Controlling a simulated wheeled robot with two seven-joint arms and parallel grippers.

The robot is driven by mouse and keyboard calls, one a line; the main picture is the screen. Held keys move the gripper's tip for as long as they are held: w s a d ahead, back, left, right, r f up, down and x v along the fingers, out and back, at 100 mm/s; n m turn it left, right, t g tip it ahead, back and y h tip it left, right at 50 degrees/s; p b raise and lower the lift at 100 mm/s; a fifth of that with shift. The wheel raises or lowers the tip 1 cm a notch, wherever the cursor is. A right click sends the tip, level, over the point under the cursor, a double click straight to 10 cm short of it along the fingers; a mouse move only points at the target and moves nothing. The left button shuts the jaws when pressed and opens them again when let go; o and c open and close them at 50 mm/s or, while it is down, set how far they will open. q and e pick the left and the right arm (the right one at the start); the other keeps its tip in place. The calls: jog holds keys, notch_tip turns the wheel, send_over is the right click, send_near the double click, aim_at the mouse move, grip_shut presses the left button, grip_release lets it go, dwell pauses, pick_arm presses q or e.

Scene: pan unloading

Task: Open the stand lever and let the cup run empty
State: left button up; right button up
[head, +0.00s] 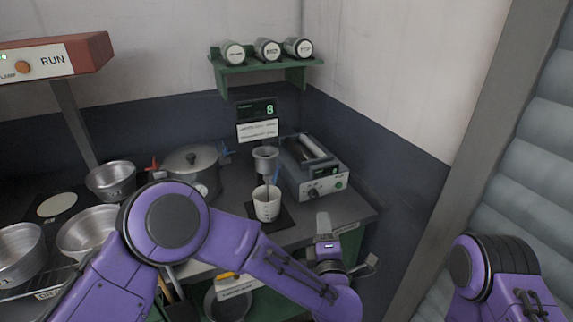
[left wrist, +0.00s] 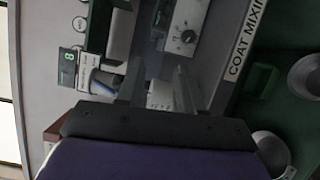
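The metal cup (head: 265,158) sits in its stand, below a small display (head: 257,109) with a green digit. A thin blue part (head: 277,174), probably the lever, shows just below the cup's right side; I cannot tell its exact position. A white beaker (head: 266,204) stands upright under the cup on a dark mat. My left gripper (head: 346,244) is open and empty, to the right of and nearer than the beaker, by the counter's front edge. In the left wrist view the open fingers (left wrist: 158,88) frame part of the white beaker (left wrist: 160,97). My right gripper is out of view.
A grey device with a knob (head: 312,168) stands right of the cup. A lidded pot (head: 192,165) and open pans (head: 110,180) are on the left. A green shelf with several jars (head: 266,62) hangs above. My left forearm crosses in front of the counter.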

pick_arm(q)
notch_tip(320, 180, up, 9)
jog(key=d+n+y, duration=0.1)
jog(key=n+y, duration=0.4)
jog(key=n, duration=0.4)
jog(key=n+g+y, duration=0.4)
jog(key=n+y, duration=0.1)
jog(key=n, duration=0.6)
send_near(280, 167)
jog(key=p+x, duration=0.4)
jog(key=x, duration=0.4)
jog(key=shift+s, duration=0.1)
grip_shut()
